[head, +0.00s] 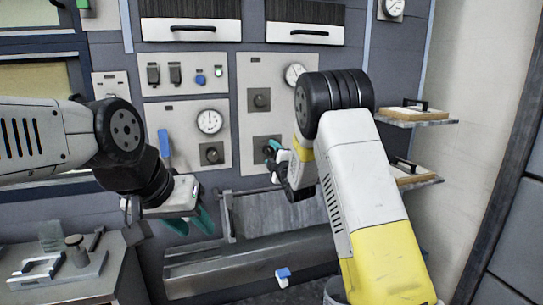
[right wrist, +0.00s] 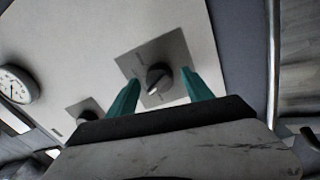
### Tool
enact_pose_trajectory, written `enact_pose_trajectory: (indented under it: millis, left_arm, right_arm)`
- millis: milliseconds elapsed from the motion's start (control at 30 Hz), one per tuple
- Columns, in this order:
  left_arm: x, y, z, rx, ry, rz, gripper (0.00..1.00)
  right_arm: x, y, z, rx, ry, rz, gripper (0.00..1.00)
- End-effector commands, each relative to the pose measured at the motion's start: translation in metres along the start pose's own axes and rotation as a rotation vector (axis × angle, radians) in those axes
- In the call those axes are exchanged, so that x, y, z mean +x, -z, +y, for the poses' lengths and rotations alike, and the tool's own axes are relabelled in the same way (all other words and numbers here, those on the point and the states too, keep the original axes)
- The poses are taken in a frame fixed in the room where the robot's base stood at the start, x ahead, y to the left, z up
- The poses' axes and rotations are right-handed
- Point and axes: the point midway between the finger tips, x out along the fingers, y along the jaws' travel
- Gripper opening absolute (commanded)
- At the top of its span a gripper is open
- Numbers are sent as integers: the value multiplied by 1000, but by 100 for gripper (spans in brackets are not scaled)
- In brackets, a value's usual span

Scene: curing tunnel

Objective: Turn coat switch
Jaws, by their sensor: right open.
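A dark rotary switch (right wrist: 158,78) on a square grey plate sits on the pale panel in the right wrist view. My right gripper (right wrist: 161,80) is open, with one teal finger on each side of this knob in the picture; I cannot tell whether they touch it. In the head view my right gripper (head: 272,154) is at the lower switch (head: 263,142) of the right-hand panel and partly hides it. No label naming the coat switch is readable. My left gripper (head: 191,224) hangs empty with its teal fingers apart, left of the metal trough.
Another knob (head: 259,98) and a gauge (head: 296,74) sit higher on the same panel. The left panel holds a gauge (head: 209,121), a knob (head: 211,154) and a blue handle (head: 164,147). Shelves (head: 416,117) stand out at the right. A metal trough (head: 250,262) runs below.

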Motion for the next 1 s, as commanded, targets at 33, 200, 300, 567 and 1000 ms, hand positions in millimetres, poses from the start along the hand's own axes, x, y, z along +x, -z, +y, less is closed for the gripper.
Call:
enact_pose_trajectory:
  millis: [33, 200, 300, 567, 1000]
  left_arm:
    - [0, 0, 0, 0, 0, 0, 36]
    - [0, 0, 0, 0, 0, 0, 36]
    - [0, 0, 0, 0, 0, 0, 36]
    - [0, 0, 0, 0, 0, 0, 36]
    - [0, 0, 0, 0, 0, 0, 36]
  right_arm:
    - [-1, 0, 0, 0, 0, -1, 60]
    - [-18, 0, 1, 0, 0, -1, 60]
    - [-36, 0, 1, 2, 0, -1, 60]
    - [-72, 0, 0, 0, 1, -1, 60]
    - [-79, -1, 1, 8, 4, -4, 60]
